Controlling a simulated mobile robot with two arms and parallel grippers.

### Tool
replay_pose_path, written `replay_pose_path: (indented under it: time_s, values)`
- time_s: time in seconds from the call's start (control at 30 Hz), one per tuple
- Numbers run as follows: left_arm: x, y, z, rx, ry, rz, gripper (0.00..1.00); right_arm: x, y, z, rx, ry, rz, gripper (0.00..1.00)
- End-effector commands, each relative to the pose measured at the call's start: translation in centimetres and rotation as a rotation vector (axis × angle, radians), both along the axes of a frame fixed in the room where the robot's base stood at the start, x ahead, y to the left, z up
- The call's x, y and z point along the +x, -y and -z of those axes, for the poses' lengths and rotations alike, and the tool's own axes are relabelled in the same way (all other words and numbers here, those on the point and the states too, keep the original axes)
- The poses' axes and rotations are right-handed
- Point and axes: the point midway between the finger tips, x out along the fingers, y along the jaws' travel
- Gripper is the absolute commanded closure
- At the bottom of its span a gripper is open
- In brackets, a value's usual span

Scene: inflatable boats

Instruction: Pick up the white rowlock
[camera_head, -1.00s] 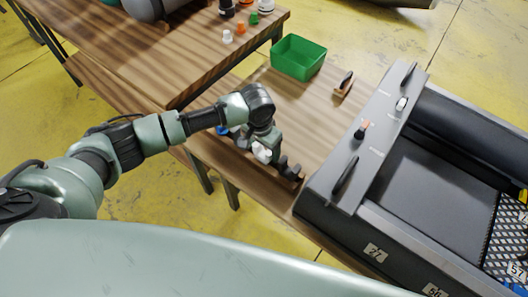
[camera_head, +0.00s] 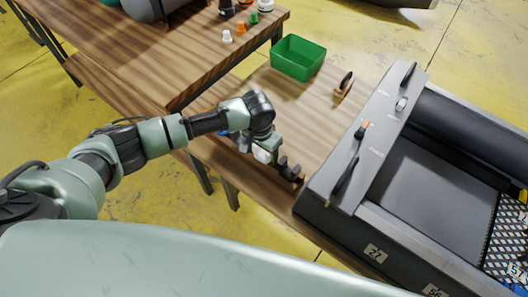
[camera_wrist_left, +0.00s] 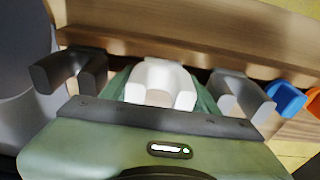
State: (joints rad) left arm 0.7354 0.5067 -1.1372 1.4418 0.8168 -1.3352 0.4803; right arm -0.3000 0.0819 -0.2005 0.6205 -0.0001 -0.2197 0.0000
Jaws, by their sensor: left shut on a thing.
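The white rowlock (camera_head: 262,156) is a small U-shaped piece at the front edge of the wooden table. My left gripper (camera_head: 268,147) is shut on it. In the left wrist view, the white rowlock (camera_wrist_left: 160,76) sits in the middle, with green finger surfaces partly showing at its sides. Its lower part is hidden, and I cannot tell whether it touches the table. My right gripper is not in view.
In the wrist view, a black rowlock (camera_wrist_left: 72,68) stands left; a dark grey one (camera_wrist_left: 243,96), a blue piece (camera_wrist_left: 286,98) and an orange piece (camera_wrist_left: 314,102) are right.

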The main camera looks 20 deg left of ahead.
Motion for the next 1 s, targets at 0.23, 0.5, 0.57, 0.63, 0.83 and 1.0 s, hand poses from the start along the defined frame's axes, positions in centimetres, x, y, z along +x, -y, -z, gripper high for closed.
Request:
replay_pose_path:
  time_s: [0.23, 0.5, 0.57, 0.63, 0.83, 1.0]
  values:
    - [0.1, 0.0, -3.1, -0.002, 0.003, 0.001, 0.84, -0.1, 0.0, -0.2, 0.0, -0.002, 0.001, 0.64]
    - [0.2, 0.0, -9.3, -0.002, 0.006, 0.001, 0.84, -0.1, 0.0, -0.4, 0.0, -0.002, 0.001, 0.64]
    - [0.2, 0.0, -10.9, -0.002, 0.007, 0.002, 0.84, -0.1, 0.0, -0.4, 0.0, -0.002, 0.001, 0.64]
    - [0.2, 0.1, -12.9, -0.002, 0.006, 0.001, 0.84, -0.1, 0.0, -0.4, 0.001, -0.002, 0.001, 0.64]
    - [0.1, 0.0, -17.2, 0.0, 0.004, 0.0, 0.84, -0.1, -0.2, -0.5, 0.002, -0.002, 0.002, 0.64]
    - [0.1, 0.0, -19.2, -0.001, 0.002, 0.0, 0.84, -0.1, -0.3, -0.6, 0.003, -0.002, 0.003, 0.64]
